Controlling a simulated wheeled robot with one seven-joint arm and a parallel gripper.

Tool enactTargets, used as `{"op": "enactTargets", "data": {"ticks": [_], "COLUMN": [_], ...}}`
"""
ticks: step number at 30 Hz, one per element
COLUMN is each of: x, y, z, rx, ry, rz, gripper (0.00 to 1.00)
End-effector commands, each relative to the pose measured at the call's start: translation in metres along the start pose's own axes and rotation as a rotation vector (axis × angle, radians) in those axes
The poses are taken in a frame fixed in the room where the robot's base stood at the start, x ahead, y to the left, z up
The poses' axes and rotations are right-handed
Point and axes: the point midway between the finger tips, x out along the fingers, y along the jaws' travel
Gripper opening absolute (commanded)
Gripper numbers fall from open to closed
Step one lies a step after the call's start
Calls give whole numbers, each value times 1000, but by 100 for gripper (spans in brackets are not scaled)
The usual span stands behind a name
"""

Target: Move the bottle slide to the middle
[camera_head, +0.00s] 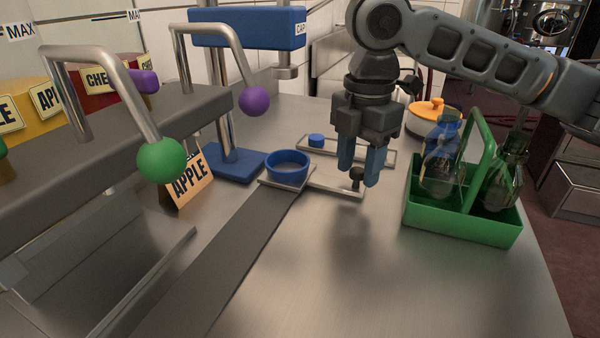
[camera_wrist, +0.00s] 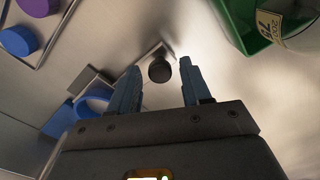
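The bottle slide is a plate (camera_head: 270,181) carrying a blue ring holder (camera_head: 288,167) at the far end of a dark track (camera_head: 225,262). A thin metal arm (camera_head: 325,184) runs right from it to a black knob (camera_head: 357,175). The knob also shows in the wrist view (camera_wrist: 160,71), and so does the blue ring (camera_wrist: 95,101). My gripper (camera_head: 359,181) points down with its two blue fingers apart at the knob.
A green carrier (camera_head: 462,222) with two bottles stands right of my gripper. A metal tray (camera_head: 375,155) with a blue cap (camera_head: 316,140) lies behind. Levers with a green knob (camera_head: 162,161) and a purple knob (camera_head: 254,101) overhang the left. The front counter is clear.

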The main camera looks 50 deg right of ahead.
Motion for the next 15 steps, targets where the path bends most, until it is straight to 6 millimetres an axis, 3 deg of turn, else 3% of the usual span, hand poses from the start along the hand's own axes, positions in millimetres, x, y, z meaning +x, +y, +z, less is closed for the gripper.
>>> {"op": "enactTargets", "data": {"ticks": [12,15], "x": [0,0], "y": [0,0], "z": [0,-1], "rx": [0,-1], "ry": [0,0], "rz": [0,0], "gripper": [9,9]}}
